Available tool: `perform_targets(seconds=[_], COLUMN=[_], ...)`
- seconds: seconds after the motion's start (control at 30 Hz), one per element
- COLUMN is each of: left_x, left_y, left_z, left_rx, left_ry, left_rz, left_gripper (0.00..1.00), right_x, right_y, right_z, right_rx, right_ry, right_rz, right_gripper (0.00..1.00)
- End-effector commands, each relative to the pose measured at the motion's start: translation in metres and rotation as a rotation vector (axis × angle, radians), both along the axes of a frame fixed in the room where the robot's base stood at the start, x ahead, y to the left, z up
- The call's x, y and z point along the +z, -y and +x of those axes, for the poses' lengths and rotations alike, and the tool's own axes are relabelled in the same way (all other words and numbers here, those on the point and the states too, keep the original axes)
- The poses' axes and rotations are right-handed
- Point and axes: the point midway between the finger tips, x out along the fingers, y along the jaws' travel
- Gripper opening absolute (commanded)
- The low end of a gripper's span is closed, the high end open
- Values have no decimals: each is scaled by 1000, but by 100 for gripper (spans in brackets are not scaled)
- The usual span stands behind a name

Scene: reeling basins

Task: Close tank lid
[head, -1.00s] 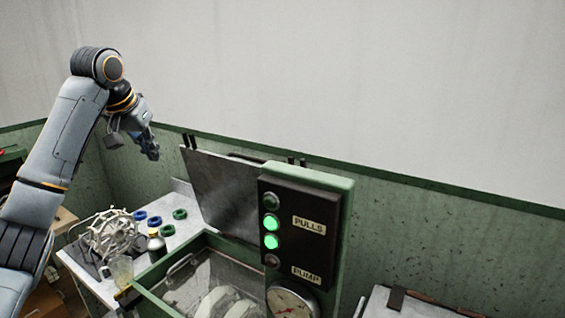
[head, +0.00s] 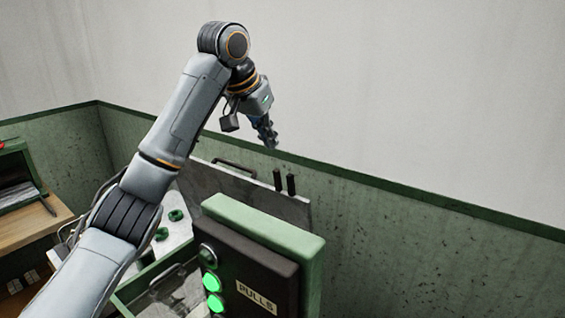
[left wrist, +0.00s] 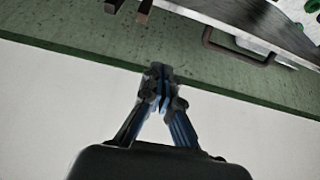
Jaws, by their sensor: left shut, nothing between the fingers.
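The tank lid (head: 208,181) is a dark metal plate that stands open and tilted up behind the control box. A bar handle (head: 234,166) sits at its upper edge. Part of the lid (left wrist: 262,22) and its handle (left wrist: 238,53) also show at the top right of the left wrist view. The green-rimmed tank (head: 150,272) is open, mostly hidden by my arm and the box. My left gripper (head: 272,143) is shut and empty, above the lid's upper edge in the picture, apart from it. It also shows in the left wrist view (left wrist: 158,75). My right gripper is out of view.
The green control box (head: 262,232) with lit green buttons stands in front of the lid. Two dark posts (head: 284,182) rise beside the lid. A green and white wall is close behind. Green rings (head: 176,215) lie on the white counter at left.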

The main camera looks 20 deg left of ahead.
Motion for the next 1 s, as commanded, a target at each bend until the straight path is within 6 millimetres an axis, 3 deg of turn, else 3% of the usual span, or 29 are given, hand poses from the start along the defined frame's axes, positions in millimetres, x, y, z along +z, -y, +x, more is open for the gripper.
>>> perform_targets(seconds=[0.17,0.57,0.8,1.0], left_x=[-14,-87,-90,-92], left_y=[3,16,6,4], left_z=[8,46,20,10], left_rx=[-1,1,0,0], left_ry=[-5,-7,0,0], left_rz=[2,2,2,0], left_gripper=[0,0,0,0], right_x=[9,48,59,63], right_y=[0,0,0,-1], right_z=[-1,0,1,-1], right_rx=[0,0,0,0], right_ry=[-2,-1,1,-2], right_rz=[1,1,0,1], right_gripper=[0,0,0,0])
